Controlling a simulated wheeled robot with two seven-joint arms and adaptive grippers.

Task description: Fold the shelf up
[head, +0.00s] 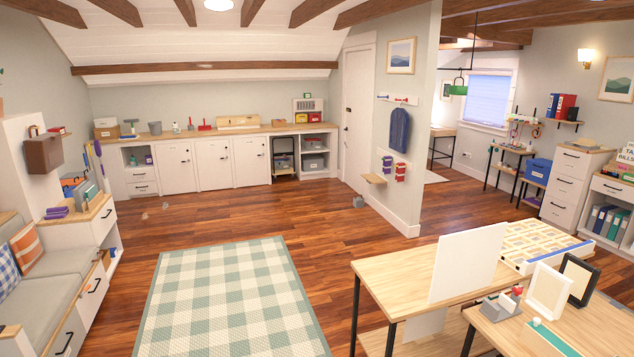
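A small light-wood shelf (374,178) sticks out from the lower part of the partition wall, left of the red and blue wall holders. It looks roughly level, and its top looks bare. Its hinge or bracket is too small to make out. Neither of my grippers is in the head view.
A grey object (359,201) is on the floor below the shelf. A checked rug (228,300) covers the middle floor. Wooden tables with a white panel (467,262) fill the front right. Wood floor between rug and partition is clear.

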